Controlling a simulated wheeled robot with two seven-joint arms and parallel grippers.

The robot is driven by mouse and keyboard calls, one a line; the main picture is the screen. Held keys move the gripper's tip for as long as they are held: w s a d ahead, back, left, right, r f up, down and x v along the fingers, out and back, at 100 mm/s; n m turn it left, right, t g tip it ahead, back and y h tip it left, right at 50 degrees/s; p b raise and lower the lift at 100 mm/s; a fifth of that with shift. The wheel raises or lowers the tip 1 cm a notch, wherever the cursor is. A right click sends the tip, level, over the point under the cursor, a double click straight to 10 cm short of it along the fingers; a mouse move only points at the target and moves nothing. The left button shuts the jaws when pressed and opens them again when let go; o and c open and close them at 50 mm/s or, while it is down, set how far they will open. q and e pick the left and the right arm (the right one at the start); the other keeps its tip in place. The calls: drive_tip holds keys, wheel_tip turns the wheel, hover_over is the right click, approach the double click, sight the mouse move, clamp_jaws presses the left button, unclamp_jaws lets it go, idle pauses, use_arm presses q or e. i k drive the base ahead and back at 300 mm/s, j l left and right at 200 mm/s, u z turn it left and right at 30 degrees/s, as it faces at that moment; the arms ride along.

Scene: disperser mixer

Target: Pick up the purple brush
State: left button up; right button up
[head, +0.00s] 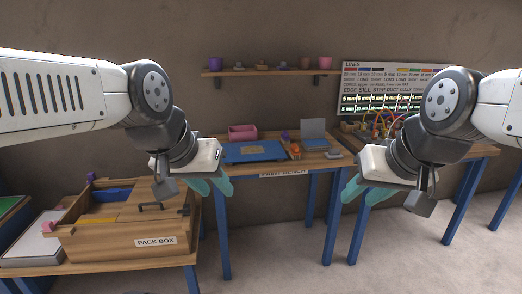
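No object can be clearly made out as a purple brush. A small purple item (285,135) stands at the back of the print bench, right of a pink bin, too small to identify. Another small purple item (90,178) shows at the back left corner of the pack box. My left gripper (209,187) hangs in the air in front of the print bench, its teal fingers apart with nothing between them. My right gripper (362,190) hangs in front of the bench's right side, its teal fingers also apart and empty.
The print bench (325,165) carries a blue mat (250,152), the pink bin (242,132) and a grey panel (313,129). The wooden pack box (110,243) stands front left. A wall shelf (285,71) holds a purple cup (215,63). Floor between the tables is clear.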

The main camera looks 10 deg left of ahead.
sight(285, 139)
drive_tip(key=i+l+z, duration=0.3)
drive_tip(key=i, duration=0.8)
drive_tip(key=i+j+z, duration=0.1)
drive_tip(key=i+z, duration=0.15)
drive_tip(key=i, duration=0.85)
